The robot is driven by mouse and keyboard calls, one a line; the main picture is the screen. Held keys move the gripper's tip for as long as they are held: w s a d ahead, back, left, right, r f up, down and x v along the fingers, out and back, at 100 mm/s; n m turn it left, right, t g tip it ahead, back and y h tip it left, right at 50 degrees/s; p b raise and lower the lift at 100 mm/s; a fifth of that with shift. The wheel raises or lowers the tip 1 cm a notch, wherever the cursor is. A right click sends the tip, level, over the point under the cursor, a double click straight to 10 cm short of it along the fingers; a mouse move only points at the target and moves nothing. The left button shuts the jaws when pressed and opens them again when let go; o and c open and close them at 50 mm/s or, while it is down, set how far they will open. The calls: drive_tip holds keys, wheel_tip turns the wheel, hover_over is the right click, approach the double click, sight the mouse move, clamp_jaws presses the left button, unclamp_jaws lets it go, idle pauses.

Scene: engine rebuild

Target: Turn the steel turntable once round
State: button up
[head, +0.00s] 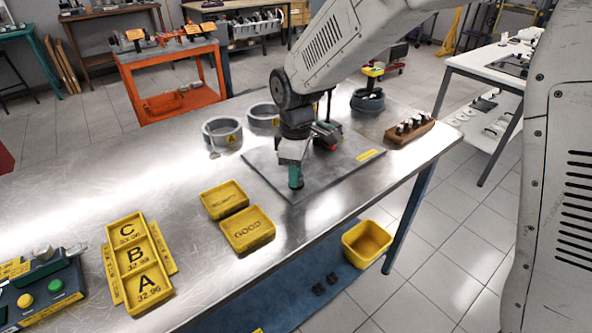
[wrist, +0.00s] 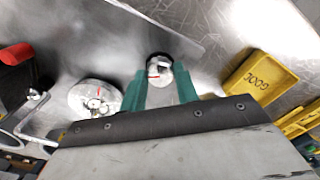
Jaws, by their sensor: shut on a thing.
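My gripper (head: 296,180) points down over the grey plate (head: 345,172) on the steel bench. In the wrist view its green fingers (wrist: 160,84) are shut on a small round steel knob (wrist: 159,65) with a red mark on its face. A wider flat steel disc (wrist: 92,97), also with a red mark, lies just left of the fingers and looks like the turntable. I cannot tell whether the knob is joined to it.
Two grey rings (head: 222,131) stand at the back left. A wooden block with metal parts (head: 409,130) is at right. Yellow trays, one marked GOOD (head: 247,230), lie in front, left of the plate.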

idle(0.5)
drive_tip(key=o, duration=1)
drive_tip(key=shift+c, duration=0.2)
drive_tip(key=shift+r, duration=0.15)
wheel_tip(320, 180, up, 8)
drive_tip(key=shift+f, duration=0.2)
